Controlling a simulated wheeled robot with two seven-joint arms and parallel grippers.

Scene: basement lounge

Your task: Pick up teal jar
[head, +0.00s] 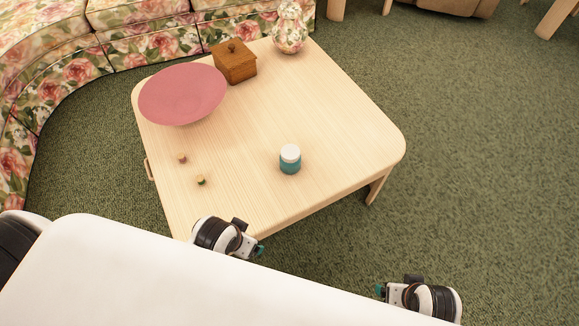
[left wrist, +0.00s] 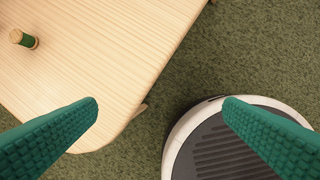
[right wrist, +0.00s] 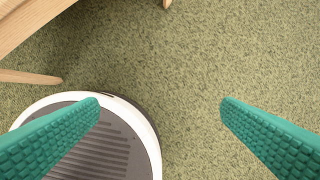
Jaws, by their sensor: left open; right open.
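The teal jar (head: 290,160) has a white lid and stands upright on the light wooden table (head: 330,120), towards its near right side. My left gripper (head: 259,250) is at the near edge of the table, nearer to me than the jar. In the left wrist view its green fingers (left wrist: 160,105) are apart with nothing between them. My right gripper (head: 380,289) is over the carpet, right of the table's near edge and away from the jar. In the right wrist view its fingers (right wrist: 160,105) are apart and empty. Neither wrist view shows the jar.
A pink bowl (head: 182,92), a wooden box (head: 234,64) and a floral lidded vase (head: 289,30) stand at the table's far side. Two small spools (head: 182,158) (head: 201,180) lie left of the jar. A floral sofa (head: 150,42) borders the far left. Carpet lies open to the right.

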